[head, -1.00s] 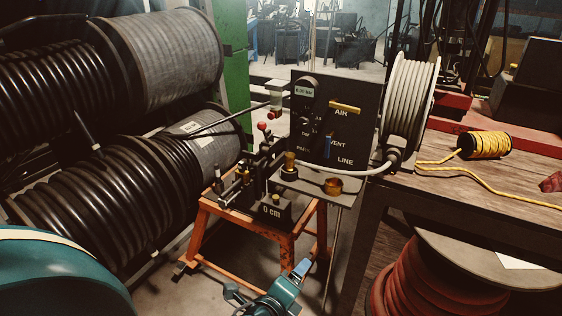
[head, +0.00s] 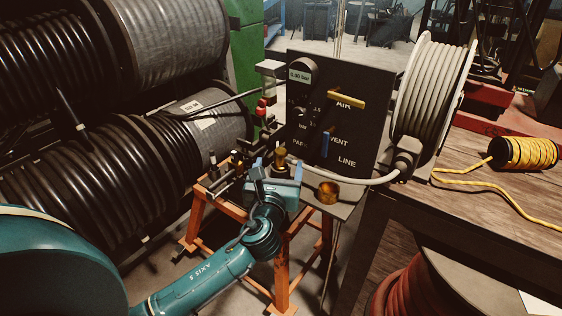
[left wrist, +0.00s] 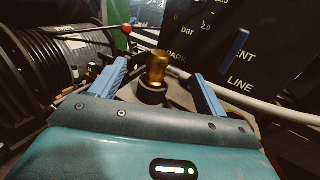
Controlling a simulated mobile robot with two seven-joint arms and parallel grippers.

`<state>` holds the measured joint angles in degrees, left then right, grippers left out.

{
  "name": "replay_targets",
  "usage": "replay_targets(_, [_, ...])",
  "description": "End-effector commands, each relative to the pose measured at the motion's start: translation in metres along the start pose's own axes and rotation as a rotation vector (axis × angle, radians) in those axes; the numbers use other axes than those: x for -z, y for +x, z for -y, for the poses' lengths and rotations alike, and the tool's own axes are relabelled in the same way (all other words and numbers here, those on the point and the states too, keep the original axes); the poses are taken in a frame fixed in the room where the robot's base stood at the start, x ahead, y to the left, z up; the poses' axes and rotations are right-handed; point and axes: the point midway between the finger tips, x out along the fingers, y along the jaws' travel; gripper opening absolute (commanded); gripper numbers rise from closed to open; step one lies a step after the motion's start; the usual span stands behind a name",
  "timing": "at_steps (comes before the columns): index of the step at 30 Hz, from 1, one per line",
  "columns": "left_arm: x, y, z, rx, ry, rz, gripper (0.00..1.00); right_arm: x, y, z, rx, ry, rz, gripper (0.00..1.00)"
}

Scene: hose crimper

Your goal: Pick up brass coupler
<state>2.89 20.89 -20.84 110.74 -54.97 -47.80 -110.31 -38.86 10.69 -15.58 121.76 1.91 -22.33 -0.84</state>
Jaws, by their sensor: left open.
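The brass coupler (head: 280,157) stands upright on a dark round base on the small shelf in front of the black panel. It also shows in the left wrist view (left wrist: 157,68), centred between the blue fingers. My left gripper (head: 277,172) is open and empty, right in front of the coupler. In the left wrist view its fingertips (left wrist: 160,72) sit on either side of the coupler with gaps. I cannot tell whether the coupler is fully between them in depth. My arm hides the front of the crimper stand. My right gripper is not in view.
The black panel (head: 350,120) with a yellow and a blue lever rises behind. A brass cup (head: 328,192) sits at the shelf's right. A white hose (head: 372,179) runs right to a reel. Yellow rope lies on the bench (head: 480,225).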

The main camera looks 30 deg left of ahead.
Motion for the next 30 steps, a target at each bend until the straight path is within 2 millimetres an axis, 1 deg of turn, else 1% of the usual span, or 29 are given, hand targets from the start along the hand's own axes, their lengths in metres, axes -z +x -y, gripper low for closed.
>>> replay_targets(1, [0.000, 0.008, 0.000, -0.001, -0.001, 0.000, 0.74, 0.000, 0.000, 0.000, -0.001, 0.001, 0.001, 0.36])
replay_targets(3, [0.000, 0.015, 0.000, -0.001, -0.001, -0.001, 0.74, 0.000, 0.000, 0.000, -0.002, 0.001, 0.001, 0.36])
replay_targets(8, [-0.001, 0.025, 0.001, 0.000, -0.003, -0.001, 0.74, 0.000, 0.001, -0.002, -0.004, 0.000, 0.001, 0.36])
replay_targets(15, [-0.003, 0.059, 0.008, -0.002, -0.004, -0.001, 0.74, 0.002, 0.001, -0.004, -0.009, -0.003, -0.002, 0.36])
replay_targets(18, [-0.003, 0.069, 0.008, 0.000, -0.003, -0.001, 0.74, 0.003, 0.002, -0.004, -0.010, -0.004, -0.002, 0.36])
replay_targets(21, [-0.002, 0.072, 0.008, 0.001, -0.003, -0.002, 0.74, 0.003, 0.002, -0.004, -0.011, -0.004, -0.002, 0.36])
replay_targets(26, [-0.002, 0.072, 0.008, 0.001, -0.003, -0.002, 0.74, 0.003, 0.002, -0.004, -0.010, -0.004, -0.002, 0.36])
replay_targets(30, [-0.002, 0.072, 0.008, 0.001, -0.003, -0.002, 0.65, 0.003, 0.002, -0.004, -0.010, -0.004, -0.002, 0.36])
